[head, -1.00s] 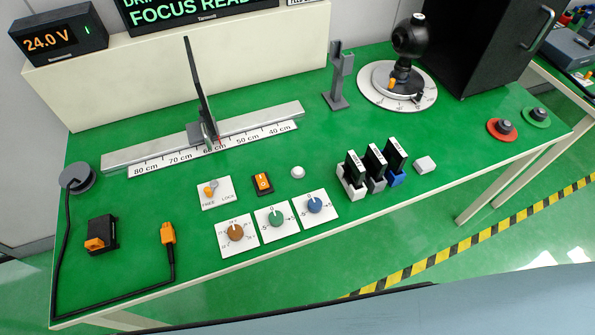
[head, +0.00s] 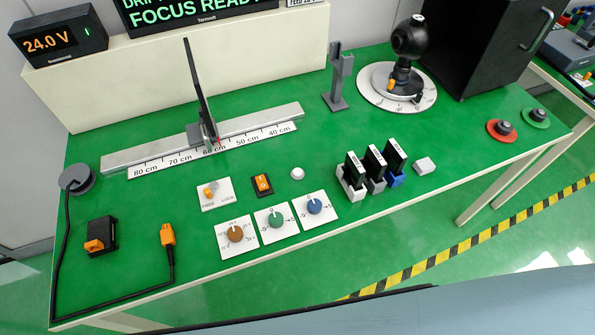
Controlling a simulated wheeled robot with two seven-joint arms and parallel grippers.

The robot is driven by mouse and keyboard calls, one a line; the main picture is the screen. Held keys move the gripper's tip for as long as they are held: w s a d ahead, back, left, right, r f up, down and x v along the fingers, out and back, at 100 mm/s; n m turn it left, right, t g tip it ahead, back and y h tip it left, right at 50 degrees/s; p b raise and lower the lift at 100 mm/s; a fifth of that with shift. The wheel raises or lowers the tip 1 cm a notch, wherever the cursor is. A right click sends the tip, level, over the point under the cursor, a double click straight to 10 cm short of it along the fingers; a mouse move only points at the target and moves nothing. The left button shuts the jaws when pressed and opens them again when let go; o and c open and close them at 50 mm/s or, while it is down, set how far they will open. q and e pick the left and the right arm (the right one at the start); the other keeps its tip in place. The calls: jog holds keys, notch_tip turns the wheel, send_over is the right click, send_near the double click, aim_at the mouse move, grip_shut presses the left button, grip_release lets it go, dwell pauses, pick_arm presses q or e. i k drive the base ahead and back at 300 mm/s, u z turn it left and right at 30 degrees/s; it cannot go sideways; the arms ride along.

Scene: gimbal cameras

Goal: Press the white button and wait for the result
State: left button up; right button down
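The white button (head: 297,174) is a small round white dome on the green bench top. A dark display (head: 200,12) at the top shows green text, partly cut off, reading "FOCUS READ" and perhaps one more letter. A smaller display (head: 60,38) reads 24.0 V in orange. Neither of my grippers is in view.
A FREE/LOCK lever plate (head: 222,196) and knob plates lie near the button. Black cards stand in holders (head: 352,186) to its right. A scaled rail (head: 130,157) lies behind. A black cable (head: 62,250) runs along the left edge.

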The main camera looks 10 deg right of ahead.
aim_at(298, 172)
jog(key=u, duration=1.65)
jog(key=k, duration=1)
jog(key=z, duration=1.3)
jog(key=i, duration=0.5)
jog(key=u, duration=0.05)
